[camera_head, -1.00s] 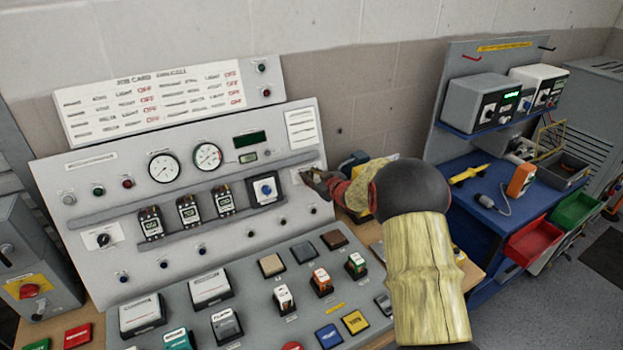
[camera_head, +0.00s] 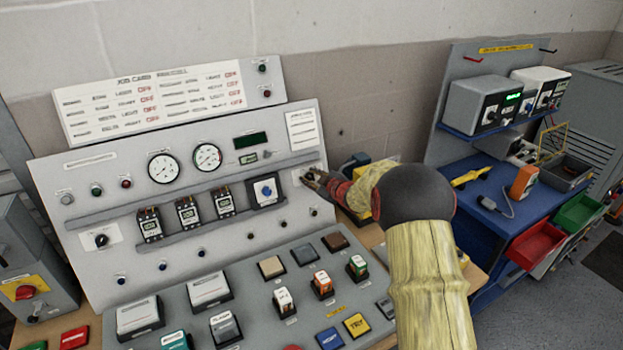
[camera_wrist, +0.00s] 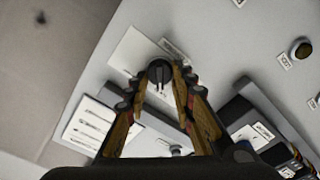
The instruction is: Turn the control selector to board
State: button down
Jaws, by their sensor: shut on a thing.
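My gripper (camera_head: 312,176) reaches the right end of the sloping control panel (camera_head: 60,180). In the wrist view, my gripper (camera_wrist: 160,80) has its fingertips closed around a black selector knob (camera_wrist: 159,70) on a white plate (camera_wrist: 132,55). A pale pointer line shows on the knob's face. The label beside it is too small to read, so I cannot tell its marked positions. In the head view my gripper mostly hides this knob. Another black knob (camera_head: 101,240) sits on a white plate at the panel's left.
A blue selector (camera_head: 265,190) and several relay-like blocks (camera_head: 188,212) stick out left of my gripper. Rails (camera_head: 190,188) cross the panel. Buttons and blocks fill the desk below. A blue bench (camera_head: 500,225) stands at right.

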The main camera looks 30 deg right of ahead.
jog(key=c, duration=1.6)
grip_release()
jog(key=shift+s, duration=0.1)
jog(key=v, duration=1.2)
jog(key=shift+f, duration=0.1)
